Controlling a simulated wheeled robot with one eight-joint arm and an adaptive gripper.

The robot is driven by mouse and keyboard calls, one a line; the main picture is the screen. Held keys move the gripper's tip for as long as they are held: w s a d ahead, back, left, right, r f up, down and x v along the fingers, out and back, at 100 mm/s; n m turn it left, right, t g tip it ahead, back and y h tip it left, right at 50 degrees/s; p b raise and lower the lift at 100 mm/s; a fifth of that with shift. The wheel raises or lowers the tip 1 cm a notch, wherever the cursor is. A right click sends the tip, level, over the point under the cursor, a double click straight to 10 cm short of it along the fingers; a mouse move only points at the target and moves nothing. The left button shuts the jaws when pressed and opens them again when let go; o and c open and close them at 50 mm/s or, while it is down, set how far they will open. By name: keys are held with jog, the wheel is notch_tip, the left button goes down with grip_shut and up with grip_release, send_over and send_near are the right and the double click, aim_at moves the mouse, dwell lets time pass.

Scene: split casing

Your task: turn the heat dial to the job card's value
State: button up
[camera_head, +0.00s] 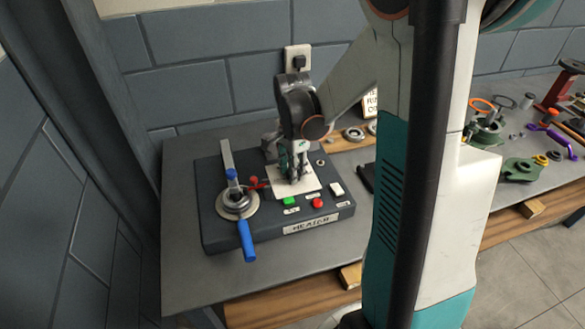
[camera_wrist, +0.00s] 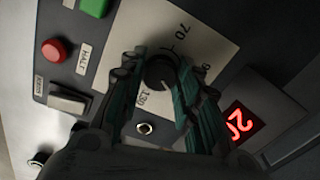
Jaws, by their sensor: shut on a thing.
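The heat dial (camera_wrist: 158,72) is a dark round knob on a white scale plate (camera_wrist: 205,40). My gripper (camera_wrist: 157,80) is shut on it, one finger on each side. The plate shows 70, a partly hidden number starting with 9, and what looks like 130. The dial's pointer is hard to make out. A red lit display (camera_wrist: 238,122) reads what looks like 20, possibly partly covered by a finger. In the head view my gripper (camera_head: 292,170) points down onto the plate and hides the dial. A card (camera_head: 370,103) behind my arm is mostly hidden and too small to read.
The dark machine box (camera_head: 225,225) carries a blue-handled clamp (camera_head: 240,205), a green button (camera_head: 289,201), a red button (camera_head: 318,203) and a white switch (camera_head: 337,188). Loose parts (camera_head: 520,168) lie on the bench at right. A wall stands close at left.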

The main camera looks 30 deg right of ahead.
jog(key=o, duration=1.1)
jog(key=shift+r, duration=0.15)
notch_tip(320, 180, up, 12)
jog(key=shift+f, duration=0.15)
